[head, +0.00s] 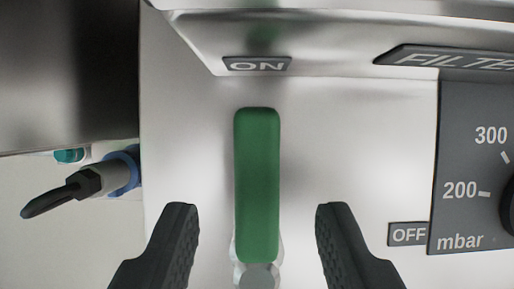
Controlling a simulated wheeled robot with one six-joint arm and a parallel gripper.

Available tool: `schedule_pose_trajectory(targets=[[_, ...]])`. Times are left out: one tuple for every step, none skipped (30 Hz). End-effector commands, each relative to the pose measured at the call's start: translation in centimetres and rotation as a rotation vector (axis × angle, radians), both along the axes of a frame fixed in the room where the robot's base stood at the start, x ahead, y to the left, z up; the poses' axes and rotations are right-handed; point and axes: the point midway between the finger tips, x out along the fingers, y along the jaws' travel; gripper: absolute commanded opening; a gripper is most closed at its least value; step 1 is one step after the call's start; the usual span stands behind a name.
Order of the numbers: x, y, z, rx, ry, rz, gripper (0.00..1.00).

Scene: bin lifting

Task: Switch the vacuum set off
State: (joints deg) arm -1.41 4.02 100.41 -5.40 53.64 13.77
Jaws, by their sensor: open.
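The vacuum set (350,130) fills most of the head view as a pale metal panel. A green lever handle (257,185) stands upright on it, its tip just below the ON label (257,64). The lever's round metal pivot shows at its lower end. An OFF label (408,235) sits to the lower right. My gripper (258,226) is open, one dark finger on each side of the lever's lower half. Gaps show between both fingers and the lever; I cannot tell how far in front of it they are.
A dark grey FILTER panel (470,150) with a mbar scale and part of a black knob is at the right. At the left, a black-tipped fitting with a blue ring (95,182) sticks out beside the panel edge. A metal ledge (330,30) overhangs the top.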

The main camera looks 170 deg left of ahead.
Motion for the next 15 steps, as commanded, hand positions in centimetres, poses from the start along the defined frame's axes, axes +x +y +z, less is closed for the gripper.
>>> schedule_pose_trajectory(targets=[[0.3,-0.1,-0.7,0.0,0.001,0.0,0.42],[0.4,-0.1,-1.0,0.0,0.001,0.0,0.42],[0.6,-0.1,-1.4,0.0,0.001,0.0,0.42],[0.7,-0.1,-1.6,0.0,0.0,0.0,0.42],[0.8,-0.1,-1.9,0.0,0.0,0.0,0.42],[0.9,-0.2,-2.1,0.0,0.0,0.0,0.42],[1.0,-0.2,-2.3,0.0,0.0,0.0,0.42],[1.0,-0.2,-2.4,0.0,0.0,0.0,0.42],[1.1,-0.2,-2.6,0.0,0.0,0.0,0.42],[1.1,-0.2,-2.6,0.0,0.0,0.0,0.42],[1.1,-0.2,-2.7,0.0,0.0,0.0,0.42],[1.1,-0.2,-2.7,0.0,0.0,0.0,0.42],[1.1,-0.2,-2.7,0.0,0.0,0.0,0.42],[1.1,-0.2,-2.7,0.0,0.0,0.0,0.42],[1.1,-0.2,-2.7,0.0,-0.001,0.0,0.42]])
